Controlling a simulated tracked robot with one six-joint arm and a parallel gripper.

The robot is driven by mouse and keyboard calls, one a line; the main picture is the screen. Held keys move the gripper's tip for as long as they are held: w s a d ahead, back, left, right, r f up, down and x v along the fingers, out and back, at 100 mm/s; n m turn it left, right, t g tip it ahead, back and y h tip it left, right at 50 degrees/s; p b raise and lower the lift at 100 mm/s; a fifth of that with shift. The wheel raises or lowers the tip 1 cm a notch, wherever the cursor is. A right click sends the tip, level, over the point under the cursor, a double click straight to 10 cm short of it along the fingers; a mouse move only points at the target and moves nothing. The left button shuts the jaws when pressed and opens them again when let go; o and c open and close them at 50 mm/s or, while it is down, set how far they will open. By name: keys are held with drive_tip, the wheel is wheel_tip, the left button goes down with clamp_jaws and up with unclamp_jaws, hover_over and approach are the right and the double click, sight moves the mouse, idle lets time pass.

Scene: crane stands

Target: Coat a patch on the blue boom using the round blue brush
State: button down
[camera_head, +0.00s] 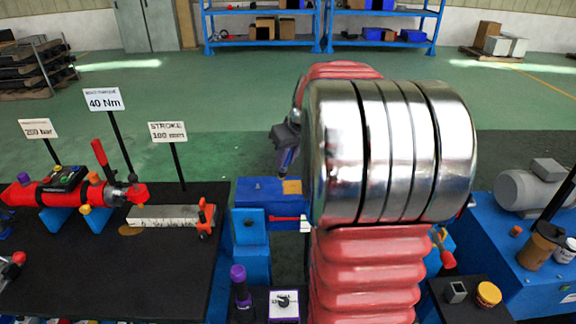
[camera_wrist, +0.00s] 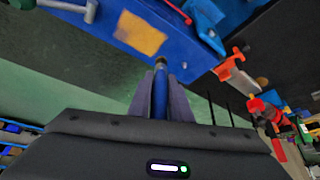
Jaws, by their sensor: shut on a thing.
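The blue boom (camera_head: 258,191) lies at the middle of the head view, left of my large arm. A tan-orange patch (camera_head: 292,187) is on its top near the right end. In the wrist view the boom (camera_wrist: 188,50) fills the top middle, with the patch (camera_wrist: 140,33) on it. My gripper (camera_head: 286,150) is shut on the round blue brush (camera_wrist: 160,92), whose handle runs between the fingers (camera_wrist: 160,98). The brush's tip points at the boom, just beside the patch in the wrist view. I cannot tell whether it touches.
A black table (camera_head: 165,262) at left holds a red cylinder (camera_head: 60,190), a grey bar (camera_head: 160,215) and sign posts. A purple-capped bottle (camera_head: 240,285) stands in front of the boom. At right, a blue bench (camera_head: 515,260) carries a grey motor (camera_head: 530,188) and jars.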

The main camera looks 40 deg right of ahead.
drive_tip(key=shift+r, duration=1.7)
